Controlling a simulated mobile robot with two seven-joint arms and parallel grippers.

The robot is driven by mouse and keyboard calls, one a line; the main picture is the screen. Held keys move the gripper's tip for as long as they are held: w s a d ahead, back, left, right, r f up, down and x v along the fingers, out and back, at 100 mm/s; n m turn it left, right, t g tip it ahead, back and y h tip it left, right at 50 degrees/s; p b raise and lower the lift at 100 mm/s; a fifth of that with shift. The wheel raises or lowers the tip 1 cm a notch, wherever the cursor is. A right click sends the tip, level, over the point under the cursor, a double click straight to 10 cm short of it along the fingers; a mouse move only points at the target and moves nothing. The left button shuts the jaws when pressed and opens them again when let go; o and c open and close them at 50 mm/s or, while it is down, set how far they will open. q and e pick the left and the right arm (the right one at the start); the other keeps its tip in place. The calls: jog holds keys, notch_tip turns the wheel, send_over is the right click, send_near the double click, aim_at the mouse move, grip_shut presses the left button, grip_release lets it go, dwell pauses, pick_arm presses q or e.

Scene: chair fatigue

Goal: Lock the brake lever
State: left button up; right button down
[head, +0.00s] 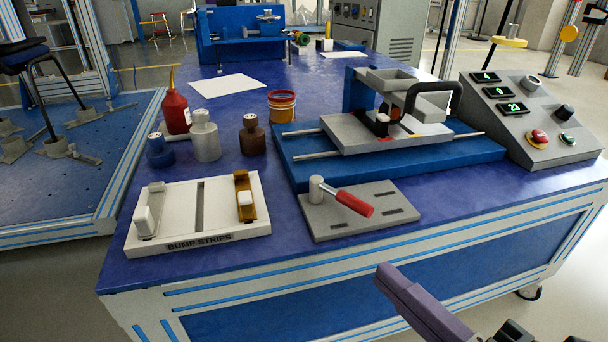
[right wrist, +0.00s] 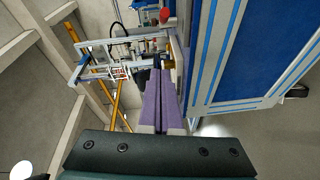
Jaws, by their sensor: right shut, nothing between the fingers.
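The brake lever (head: 354,203) has a red handle and pivots on a light grey post (head: 317,188). It lies tilted low over a grey plate (head: 330,228) with dark slots, near the front edge of the table. My right gripper (head: 386,272) has purple fingers and is in front of the table edge, apart from the lever and empty. In the right wrist view its fingers (right wrist: 160,75) are pressed together. A small red thing shows beyond them, but I cannot tell if it is the lever handle. My left gripper is not in view.
A white bump strips tray (head: 185,240) lies left of the plate. Behind stands a blue base with a grey sliding carriage (head: 355,138). A sloped control box (head: 528,115) is at right. Bottles and a red-yellow pot (head: 282,106) stand behind the tray.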

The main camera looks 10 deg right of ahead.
aim_at(342, 197)
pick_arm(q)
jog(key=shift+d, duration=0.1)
pick_arm(e)
jog(key=shift+w, duration=0.1)
pick_arm(q)
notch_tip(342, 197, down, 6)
jog(key=b, duration=0.6)
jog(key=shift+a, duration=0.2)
pick_arm(e)
jog(key=w, duration=0.3)
jog(key=w+f, duration=0.1)
jog(key=w, duration=0.7)
jog(key=shift+w+d+f, duration=0.1)
jog(key=shift+w+f, duration=0.05)
jog(key=shift+w, duration=0.05)
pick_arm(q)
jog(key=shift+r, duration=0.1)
pick_arm(e)
jog(key=shift+d, duration=0.1)
